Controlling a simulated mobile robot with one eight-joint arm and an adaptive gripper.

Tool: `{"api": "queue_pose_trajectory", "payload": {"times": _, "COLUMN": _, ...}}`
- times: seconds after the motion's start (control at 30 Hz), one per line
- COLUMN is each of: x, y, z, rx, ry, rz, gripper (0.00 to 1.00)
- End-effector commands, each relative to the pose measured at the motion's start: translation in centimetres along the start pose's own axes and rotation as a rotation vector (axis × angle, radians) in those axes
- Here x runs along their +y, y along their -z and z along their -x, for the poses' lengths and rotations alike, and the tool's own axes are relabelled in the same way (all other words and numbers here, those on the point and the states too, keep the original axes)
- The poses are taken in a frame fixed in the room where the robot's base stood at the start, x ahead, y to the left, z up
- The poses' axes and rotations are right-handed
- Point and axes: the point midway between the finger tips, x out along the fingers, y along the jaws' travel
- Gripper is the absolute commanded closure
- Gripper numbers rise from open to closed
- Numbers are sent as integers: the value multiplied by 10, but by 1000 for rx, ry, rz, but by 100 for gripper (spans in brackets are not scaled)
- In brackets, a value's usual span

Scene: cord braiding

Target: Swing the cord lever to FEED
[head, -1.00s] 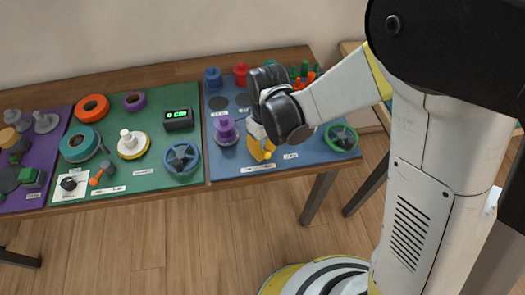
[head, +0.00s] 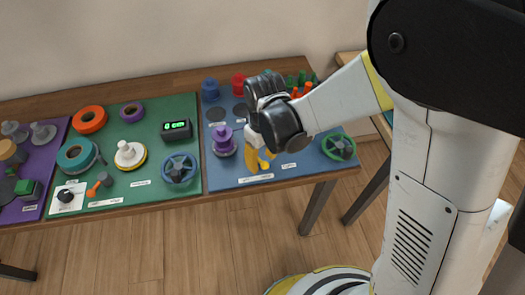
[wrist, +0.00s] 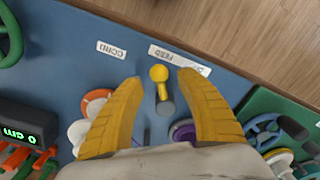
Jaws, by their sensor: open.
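The cord lever has a yellow ball knob (wrist: 159,73) on a short stem with a grey pivot (wrist: 166,107), in the middle of the wrist view. The knob lies close to the FEED end of a white label strip (wrist: 178,58); a CORD label (wrist: 111,50) sits to its left. My gripper (wrist: 162,79) is open, its yellow fingers on either side of the lever, with gaps visible between them and the knob. In the head view my gripper (head: 258,163) is low over the front of the blue panel (head: 300,172), and hides most of the lever.
A purple spool (head: 224,141) stands just left of my gripper. A green handwheel (head: 338,146) is at the right. Blue (head: 211,88) and red pegs stand behind. In the wrist view a display (wrist: 28,128) reads 0 cm. The green panel (head: 150,195) lies left.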

Motion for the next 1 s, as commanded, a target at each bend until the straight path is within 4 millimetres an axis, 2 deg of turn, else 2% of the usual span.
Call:
{"api": "queue_pose_trajectory", "payload": {"times": 0.3, "x": 0, "y": -1, "z": 66, "rx": 0, "ry": 0, "rz": 0, "gripper": 56}}
{"api": "queue_pose_trajectory", "payload": {"times": 0.5, "x": 0, "y": -1, "z": 101, "rx": 0, "ry": 0, "rz": 0, "gripper": 56}}
{"api": "queue_pose_trajectory", "payload": {"times": 0.7, "x": 0, "y": -1, "z": 114, "rx": -1, "ry": 0, "rz": 0, "gripper": 56}}
{"api": "queue_pose_trajectory", "payload": {"times": 1.0, "x": 0, "y": -1, "z": 114, "rx": 0, "ry": 0, "rz": 0, "gripper": 56}}
